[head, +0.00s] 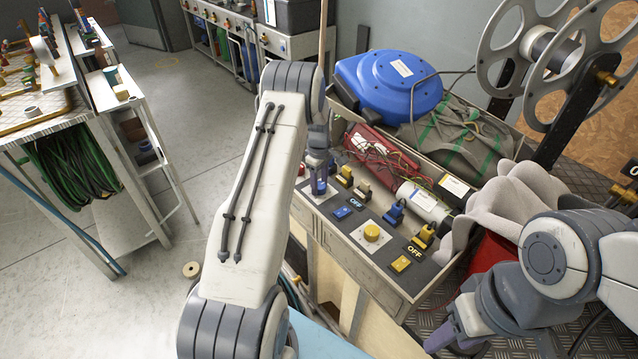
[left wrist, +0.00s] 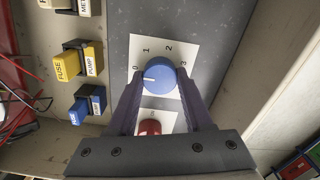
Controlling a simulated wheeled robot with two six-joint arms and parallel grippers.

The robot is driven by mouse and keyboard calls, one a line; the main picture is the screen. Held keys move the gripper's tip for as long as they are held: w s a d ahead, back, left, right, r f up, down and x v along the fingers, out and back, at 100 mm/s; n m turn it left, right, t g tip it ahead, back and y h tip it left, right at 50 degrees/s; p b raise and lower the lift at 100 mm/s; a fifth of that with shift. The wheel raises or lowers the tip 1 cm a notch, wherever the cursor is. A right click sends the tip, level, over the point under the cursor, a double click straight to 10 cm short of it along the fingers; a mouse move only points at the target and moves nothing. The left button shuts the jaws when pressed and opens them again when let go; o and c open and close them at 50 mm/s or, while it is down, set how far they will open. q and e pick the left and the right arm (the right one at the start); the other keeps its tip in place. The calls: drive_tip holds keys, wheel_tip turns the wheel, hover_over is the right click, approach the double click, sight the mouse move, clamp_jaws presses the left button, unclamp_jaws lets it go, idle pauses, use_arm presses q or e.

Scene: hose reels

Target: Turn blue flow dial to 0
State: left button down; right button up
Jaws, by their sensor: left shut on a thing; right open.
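The blue flow dial (left wrist: 161,74) sits on a white plate (left wrist: 190,48) marked 0, 1, 2 and 3. Its white pointer line is on the left side of the dial, close to the 0 mark and slightly below it. My left gripper (left wrist: 160,84) is shut on the blue dial, one finger on each side. My right gripper (head: 455,335) is open at the lower right, away from the dial.
A red knob (left wrist: 150,127) is close below the dial, between my fingers. Yellow and blue fuse plugs (left wrist: 80,62) stand to the left. A blue hose reel (head: 388,82) and grey cloth (head: 515,200) lie behind and right.

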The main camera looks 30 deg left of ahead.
sight(320, 184)
use_arm(q)
drive_tip(key=shift+w+r, duration=0.15)
drive_tip(key=shift+w, duration=0.05)
idle(0.3)
drive_tip(key=c, duration=0.5)
unclamp_jaws()
drive_tip(key=shift+c, duration=0.2)
drive_tip(key=shift+o, duration=1.2)
drive_tip(key=shift+s, duration=0.1)
wheel_tip(320, 184, up, 10)
drive_tip(key=b, duration=0.1)
drive_tip(key=shift+r, duration=0.2)
